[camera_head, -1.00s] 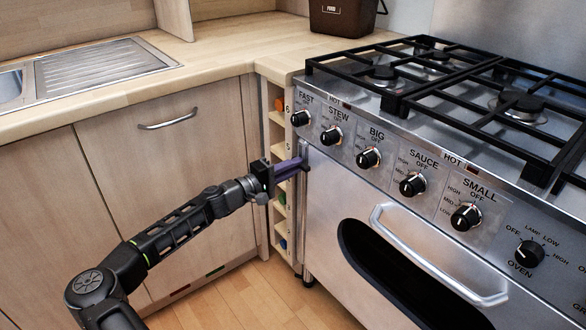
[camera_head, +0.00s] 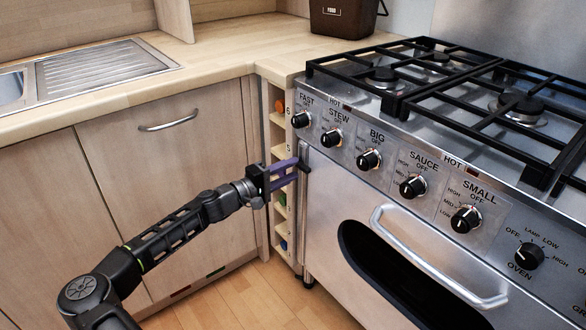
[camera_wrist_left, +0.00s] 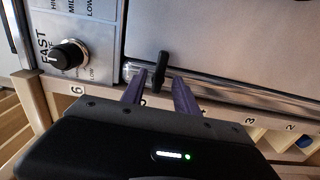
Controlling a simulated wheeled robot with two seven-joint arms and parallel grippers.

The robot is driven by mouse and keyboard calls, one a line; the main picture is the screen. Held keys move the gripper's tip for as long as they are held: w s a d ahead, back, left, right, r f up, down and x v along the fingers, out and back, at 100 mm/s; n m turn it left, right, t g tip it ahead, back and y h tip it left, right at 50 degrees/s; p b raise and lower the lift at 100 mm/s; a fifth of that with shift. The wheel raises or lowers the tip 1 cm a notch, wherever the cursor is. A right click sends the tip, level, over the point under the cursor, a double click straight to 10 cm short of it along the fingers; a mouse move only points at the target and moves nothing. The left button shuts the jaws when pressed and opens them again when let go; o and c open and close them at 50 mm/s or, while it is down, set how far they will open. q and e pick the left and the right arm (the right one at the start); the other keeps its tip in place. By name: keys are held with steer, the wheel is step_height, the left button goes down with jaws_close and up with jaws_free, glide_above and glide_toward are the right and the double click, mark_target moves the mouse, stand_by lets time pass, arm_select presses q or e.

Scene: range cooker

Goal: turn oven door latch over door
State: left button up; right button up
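The oven door latch is a small black bar at the upper left corner of the oven door. It shows in the left wrist view (camera_wrist_left: 161,68) and, small, in the head view (camera_head: 304,164). The steel oven door (camera_head: 325,210) looks closed. My left gripper (camera_head: 297,172) comes from the left with two purple fingers. In the left wrist view the fingers (camera_wrist_left: 159,80) are apart, with the latch between or just beyond their tips. I cannot tell whether either finger touches it. My right gripper is not in view.
A row of black knobs (camera_head: 368,159) runs along the cooker front above the latch. A curved steel handle (camera_head: 430,260) crosses the door. A narrow wooden rack (camera_head: 296,240) stands left of the cooker, beside wooden cupboards (camera_head: 180,160). Floor is free in front.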

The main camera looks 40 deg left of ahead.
arm_select(q)
steer(key=p+v, duration=0.1)
steer(key=v, duration=0.5)
steer(key=shift+s, duration=0.2)
steer(key=shift+a, duration=0.1)
